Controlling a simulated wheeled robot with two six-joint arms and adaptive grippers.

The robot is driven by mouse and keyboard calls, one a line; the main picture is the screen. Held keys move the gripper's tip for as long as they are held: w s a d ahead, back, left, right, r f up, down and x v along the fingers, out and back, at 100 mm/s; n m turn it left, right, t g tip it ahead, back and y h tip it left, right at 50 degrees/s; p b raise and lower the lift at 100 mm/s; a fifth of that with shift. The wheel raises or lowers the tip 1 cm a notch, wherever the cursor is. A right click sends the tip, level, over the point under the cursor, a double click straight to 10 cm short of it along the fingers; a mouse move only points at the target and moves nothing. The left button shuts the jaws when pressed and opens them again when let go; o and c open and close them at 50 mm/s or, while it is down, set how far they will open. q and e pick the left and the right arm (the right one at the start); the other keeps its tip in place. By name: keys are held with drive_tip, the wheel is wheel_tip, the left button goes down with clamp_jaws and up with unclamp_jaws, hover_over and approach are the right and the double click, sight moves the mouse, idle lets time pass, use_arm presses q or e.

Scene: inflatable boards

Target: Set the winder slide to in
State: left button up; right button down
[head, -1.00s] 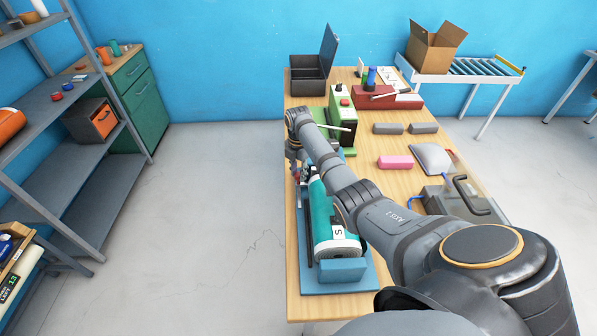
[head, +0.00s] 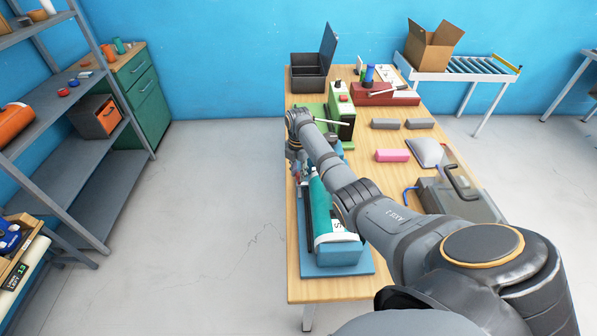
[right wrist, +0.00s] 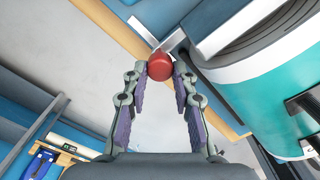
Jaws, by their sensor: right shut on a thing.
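The winder (head: 320,205) is a teal cylinder on a blue base at the near left of the table; its teal side also fills the right of the right wrist view (right wrist: 245,90). A red round knob (right wrist: 160,66), beside a pale metal bar (right wrist: 180,40), sits at the winder's edge. My right gripper (right wrist: 160,76) is shut on the red knob, with a fingertip on each side. In the head view my right arm hides part of the winder and the knob's surroundings. I cannot tell the slide's exact setting. My left gripper is not in view.
A green machine (head: 341,110) stands just beyond the winder. A pink block (head: 392,155), grey blocks (head: 386,124) and a grey case (head: 455,195) lie to the right. An open black box (head: 308,78) is at the back. The floor left of the table is clear.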

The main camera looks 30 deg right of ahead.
drive_tip(key=c, duration=1.1)
unclamp_jaws()
drive_tip(key=shift+s+d+f, duration=0.1)
drive_tip(key=shift+s+f, duration=0.15)
drive_tip(key=shift+s, duration=0.05)
drive_tip(key=shift+o, duration=0.2)
drive_tip(key=shift+w, duration=0.1)
drive_tip(key=shift+w+r, duration=0.1)
drive_tip(key=shift+r, duration=0.2)
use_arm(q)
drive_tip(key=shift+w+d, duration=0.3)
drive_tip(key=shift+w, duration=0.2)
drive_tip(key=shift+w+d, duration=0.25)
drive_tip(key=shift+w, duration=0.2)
use_arm(e)
wheel_tip(320, 180, up, 11)
drive_tip(key=shift+r, duration=0.2)
drive_tip(key=shift+f, duration=0.1)
